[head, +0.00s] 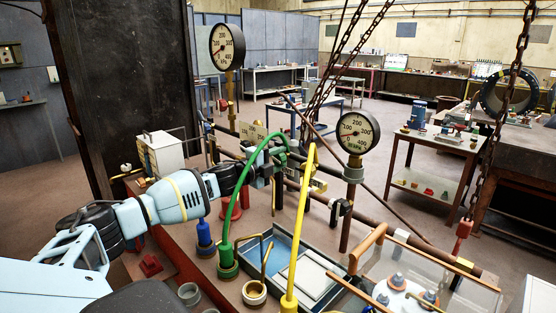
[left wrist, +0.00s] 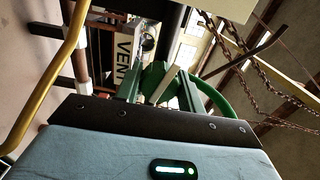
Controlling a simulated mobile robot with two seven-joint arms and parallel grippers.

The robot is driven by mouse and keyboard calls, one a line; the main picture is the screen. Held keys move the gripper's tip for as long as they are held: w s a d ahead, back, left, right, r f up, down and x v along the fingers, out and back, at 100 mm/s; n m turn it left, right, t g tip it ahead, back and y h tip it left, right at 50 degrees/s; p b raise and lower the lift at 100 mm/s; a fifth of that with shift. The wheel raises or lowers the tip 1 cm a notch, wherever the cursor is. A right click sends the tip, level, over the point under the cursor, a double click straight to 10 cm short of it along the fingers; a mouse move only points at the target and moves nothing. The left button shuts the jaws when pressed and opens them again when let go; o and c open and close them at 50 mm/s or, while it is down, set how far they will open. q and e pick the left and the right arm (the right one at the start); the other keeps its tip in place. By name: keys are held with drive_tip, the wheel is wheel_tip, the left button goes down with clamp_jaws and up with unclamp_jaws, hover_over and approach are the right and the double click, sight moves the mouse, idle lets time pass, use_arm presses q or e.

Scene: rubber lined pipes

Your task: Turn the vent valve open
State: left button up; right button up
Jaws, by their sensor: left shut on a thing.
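My left gripper (head: 266,170) reaches in from the left to the pipework behind the green hose (head: 228,218). In the left wrist view its two green-lit fingers (left wrist: 160,88) are closed around a pale bar, which appears to be the vent valve's handle (left wrist: 164,86). A "VENT" label plate (left wrist: 124,58) shows just left of the fingers. The valve body is mostly hidden by the gripper and hose, so I cannot tell how far the handle is turned. My right gripper is not in view.
A yellow hose (head: 301,225) rises right of the gripper. Two pressure gauges (head: 227,46) (head: 357,133) stand on posts. Chains (head: 337,50) hang behind. A blue tray (head: 283,262) lies on the bench, with a clear panel (head: 440,270) at the right.

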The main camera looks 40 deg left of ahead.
use_arm(q)
drive_tip(key=shift+n, duration=1.3)
drive_tip(key=o, duration=1)
drive_tip(key=shift+c, duration=0.2)
drive_tip(key=shift+s, duration=0.1)
drive_tip(key=shift+s+a+f, duration=0.1)
drive_tip(key=shift+s+f, duration=0.1)
drive_tip(key=shift+s, duration=0.3)
drive_tip(key=s, duration=0.6)
drive_tip(key=shift+s+a+r, duration=0.2)
drive_tip(key=shift+s+a, duration=0.05)
drive_tip(key=shift+s, duration=0.05)
